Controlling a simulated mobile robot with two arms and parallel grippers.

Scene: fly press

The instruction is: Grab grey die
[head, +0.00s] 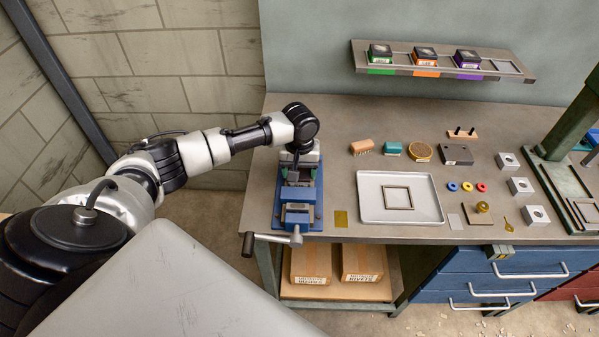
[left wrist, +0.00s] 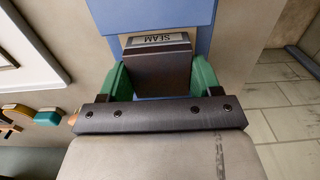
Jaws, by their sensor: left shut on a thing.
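My left gripper (head: 300,156) is over the blue vise (head: 298,196) at the left end of the bench. In the left wrist view the green fingers of my left gripper (left wrist: 160,78) are shut on a dark block with a grey label strip reading "SEAM", which I take as the grey die (left wrist: 157,66). The blue vise (left wrist: 153,18) lies right behind and under it; I cannot tell whether the die touches it. In the head view the die is mostly hidden by the gripper. My right gripper is not in view.
A wall shelf (head: 440,63) holds green-, orange- and purple-marked dies, with an empty grey-marked place at its right end. A white tray (head: 370,208) with a square frame is right of the vise. Small parts lie farther right, beside a green press (head: 560,140).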

